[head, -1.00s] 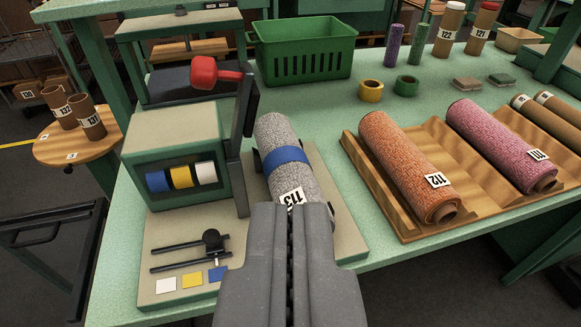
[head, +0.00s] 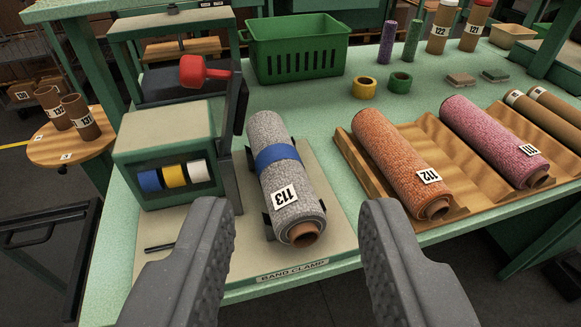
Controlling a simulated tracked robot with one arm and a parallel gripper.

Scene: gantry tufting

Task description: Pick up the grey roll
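The grey roll (head: 268,127) lies on the beige base of the band clamp (head: 321,205), its near end pointing towards me. A blue band (head: 276,156) goes around its middle, and a white label reads 113. Its brown core shows at the near end. My gripper (head: 294,215) is open and empty. One finger is on each side of the roll's near end in the picture, with clear space between them and the roll. Dark supports show beside the roll.
A wooden cradle (head: 461,207) to the right holds an orange roll (head: 393,150) and a pink roll (head: 486,135). The clamp's green housing with a red-knobbed lever (head: 205,71) stands close on the left. A green crate (head: 298,48) is behind.

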